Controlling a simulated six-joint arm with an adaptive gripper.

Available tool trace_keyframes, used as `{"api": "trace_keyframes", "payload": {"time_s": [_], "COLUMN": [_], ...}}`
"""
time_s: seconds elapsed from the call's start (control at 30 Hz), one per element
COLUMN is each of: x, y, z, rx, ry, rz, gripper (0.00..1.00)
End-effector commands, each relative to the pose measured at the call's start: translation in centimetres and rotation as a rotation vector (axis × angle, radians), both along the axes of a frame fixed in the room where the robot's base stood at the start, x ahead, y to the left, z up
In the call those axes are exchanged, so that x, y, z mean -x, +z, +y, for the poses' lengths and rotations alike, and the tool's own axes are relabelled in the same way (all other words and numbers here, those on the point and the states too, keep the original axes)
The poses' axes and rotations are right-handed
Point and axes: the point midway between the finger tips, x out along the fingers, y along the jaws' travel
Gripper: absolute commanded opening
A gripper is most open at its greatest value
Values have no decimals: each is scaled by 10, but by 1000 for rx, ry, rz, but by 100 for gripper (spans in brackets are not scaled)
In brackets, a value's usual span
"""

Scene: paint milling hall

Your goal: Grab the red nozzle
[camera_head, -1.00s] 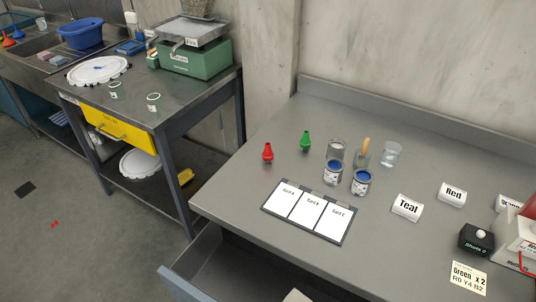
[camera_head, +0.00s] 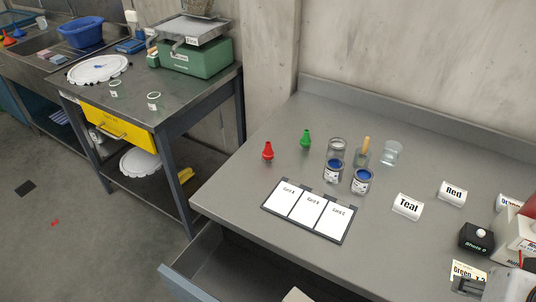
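The red nozzle (camera_head: 267,151) stands upright on the left part of the grey bench, with its narrow tip up. A green nozzle (camera_head: 305,139) of the same shape stands a little behind it to the right. Part of my gripper (camera_head: 468,287) shows at the bottom right corner, over the lower part of the green-lettered card. It is far from the red nozzle, and the frame edge cuts it off. I cannot tell whether its fingers are open or shut.
Right of the nozzles stand two blue-filled cans (camera_head: 362,181), glass jars and a beaker (camera_head: 391,152). A three-sheet board (camera_head: 314,208) lies in front. Label rolls (camera_head: 408,206) and a black box (camera_head: 476,238) are to the right. An open drawer (camera_head: 205,245) juts out below the bench.

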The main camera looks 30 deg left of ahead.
Motion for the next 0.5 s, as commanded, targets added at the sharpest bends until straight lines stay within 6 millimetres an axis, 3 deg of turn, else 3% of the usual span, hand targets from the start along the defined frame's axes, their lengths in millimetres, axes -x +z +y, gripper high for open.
{"api": "trace_keyframes", "payload": {"time_s": [0.5], "x": [-120], "y": [10], "z": [64], "rx": [-12], "ry": [142], "rz": [-140], "gripper": [34]}}
